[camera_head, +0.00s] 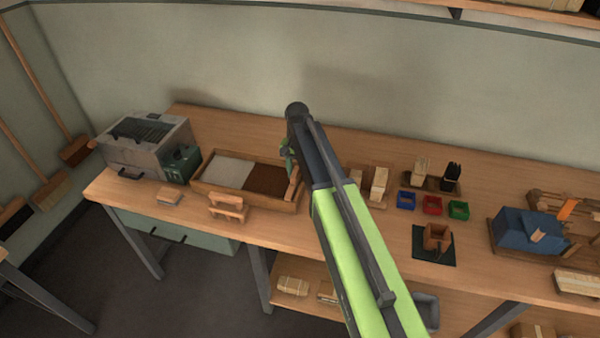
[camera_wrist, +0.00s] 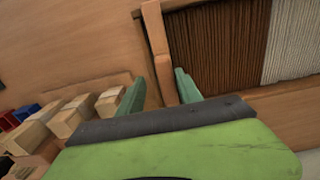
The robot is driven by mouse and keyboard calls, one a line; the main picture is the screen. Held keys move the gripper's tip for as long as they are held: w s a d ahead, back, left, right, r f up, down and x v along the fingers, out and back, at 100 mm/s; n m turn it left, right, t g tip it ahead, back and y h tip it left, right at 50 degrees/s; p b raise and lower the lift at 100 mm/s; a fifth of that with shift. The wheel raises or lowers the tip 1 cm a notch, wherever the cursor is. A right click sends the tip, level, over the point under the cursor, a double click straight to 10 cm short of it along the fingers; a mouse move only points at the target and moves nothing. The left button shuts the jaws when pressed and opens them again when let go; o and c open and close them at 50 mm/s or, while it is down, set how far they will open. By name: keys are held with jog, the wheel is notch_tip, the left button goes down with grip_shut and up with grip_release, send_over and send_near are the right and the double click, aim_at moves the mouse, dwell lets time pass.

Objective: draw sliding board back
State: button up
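A shallow wooden tray (camera_head: 222,196) holds pale bristles (camera_head: 229,171) on the left and brown bristles (camera_head: 268,180) on the right. The sliding board seems to be the upright wooden piece (camera_head: 293,186) at the tray's right end. In the wrist view this board (camera_wrist: 157,45) runs beside the brown bristles (camera_wrist: 218,48) and down between my green fingers. My gripper (camera_wrist: 160,92) is open around the board, with a gap on the left finger's side; the right finger is close to it or touching. In the head view my gripper (camera_head: 288,160) is partly hidden by my arm.
Wooden blocks (camera_head: 379,183) stand right of the tray, near blue, red (camera_head: 432,205) and green bins. A wooden handle-like piece (camera_head: 228,207) is at the tray's front. A grey machine (camera_head: 147,148) stands at the left. The bench behind the tray is clear.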

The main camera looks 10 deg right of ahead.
jog(key=shift+a, duration=0.2)
jog(key=shift+r+p, duration=0.4)
jog(key=shift+p, duration=0.05)
notch_tip(320, 180, up, 16)
jog(key=p, duration=1.6)
jog(key=shift+r, duration=0.25)
jog(key=s+d+f+n+b, duration=0.2)
jog(key=s+d+f+b, duration=0.2)
jog(key=s, duration=0.6)
jog(key=s+d+f+n+b, duration=0.2)
jog(key=s+d+f+b, duration=0.1)
jog(key=s, duration=0.6)
jog(key=shift+s+d+f+n+b, duration=0.3)
jog(key=shift+s+d+f+b, duration=0.1)
jog(key=shift+f, duration=0.25)
